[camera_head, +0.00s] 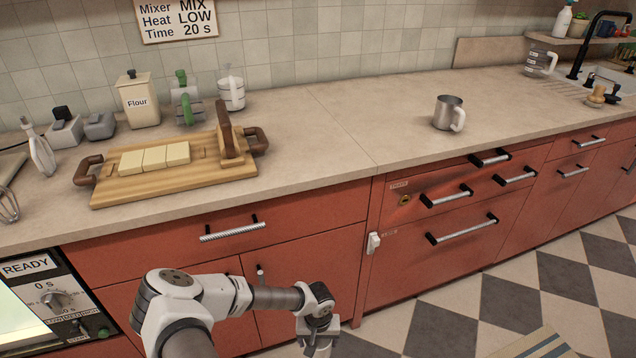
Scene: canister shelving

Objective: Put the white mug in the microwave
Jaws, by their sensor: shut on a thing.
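I cannot make out a plain white mug in this view. A grey metal mug with a white handle (447,113) stands upright on the counter, right of centre. The microwave (52,300) is at the lower left, cut off by the left edge, with a READY label and a dial marked 0 s. Its lit window or interior shows only in part. My gripper (318,348) is at the bottom edge, in front of the red cabinets and below counter height. Its fingertips are cut off. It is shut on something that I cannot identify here.
A wooden tray (105,190) with pale blocks sits on the counter (335,100) at left. Behind it stand a flour canister (138,100) and a white-handled jug (231,92). Metal handles stick out from the red drawers (300,222). The checkered floor (440,328) at right is mostly clear.

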